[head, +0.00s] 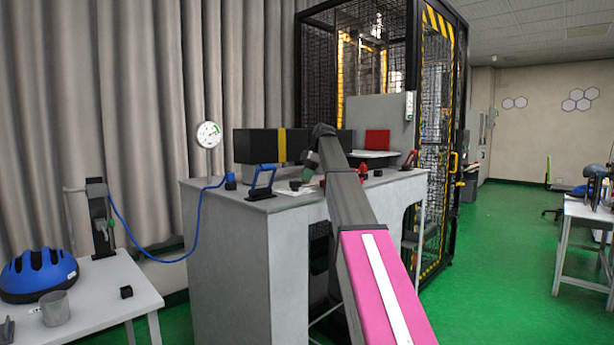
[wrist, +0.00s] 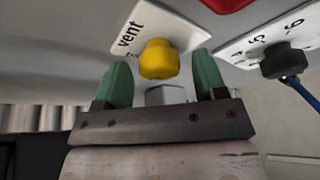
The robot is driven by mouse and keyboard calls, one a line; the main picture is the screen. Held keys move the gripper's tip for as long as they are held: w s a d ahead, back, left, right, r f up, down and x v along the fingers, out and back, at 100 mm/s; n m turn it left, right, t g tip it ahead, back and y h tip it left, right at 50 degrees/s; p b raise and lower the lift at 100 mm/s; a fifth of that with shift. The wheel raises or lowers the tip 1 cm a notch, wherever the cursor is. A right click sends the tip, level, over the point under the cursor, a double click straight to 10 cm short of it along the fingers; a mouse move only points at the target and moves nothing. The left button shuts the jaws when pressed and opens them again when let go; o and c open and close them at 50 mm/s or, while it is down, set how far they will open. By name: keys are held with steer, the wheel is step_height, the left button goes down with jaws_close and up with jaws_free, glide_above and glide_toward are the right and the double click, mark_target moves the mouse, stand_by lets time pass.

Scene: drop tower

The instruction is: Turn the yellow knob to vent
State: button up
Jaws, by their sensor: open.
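The yellow knob (wrist: 159,59) shows in the wrist view, on a white plate (wrist: 133,32) with the word "vent" to the left of the knob. More lettering on the plate is partly hidden behind the knob. My gripper (wrist: 163,82) is open, with one green finger on each side of the knob in the picture. I cannot tell whether either finger touches it. In the head view my gripper (head: 308,172) is small and dark over the grey bench, and the knob cannot be made out there.
A black knob (wrist: 282,60) with a blue lead sits right of the yellow knob on a numbered plate. A red part (wrist: 228,3) is above.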

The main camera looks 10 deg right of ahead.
steer(key=c, duration=0.9)
steer(key=shift+m, duration=0.3)
steer(key=m, duration=0.2)
steer(key=m+t, duration=0.1)
steer(key=shift+s+m+t+h, duration=0.15)
steer(key=shift+m+t+h, duration=0.15)
steer(key=shift+m, duration=0.1)
steer(key=m+t+h, duration=0.1)
steer(key=m, duration=0.3)
steer(key=shift+a+m, duration=0.1)
steer(key=shift+m, duration=0.2)
steer(key=m+h, duration=0.1)
steer(key=m, duration=0.1)
steer(key=m+t, duration=0.1)
steer(key=m, duration=0.1)
steer(key=shift+a+h, duration=0.1)
steer(key=shift+h, duration=0.3)
steer(key=shift+m+h, duration=0.9)
steer(key=shift+m, duration=1.6)
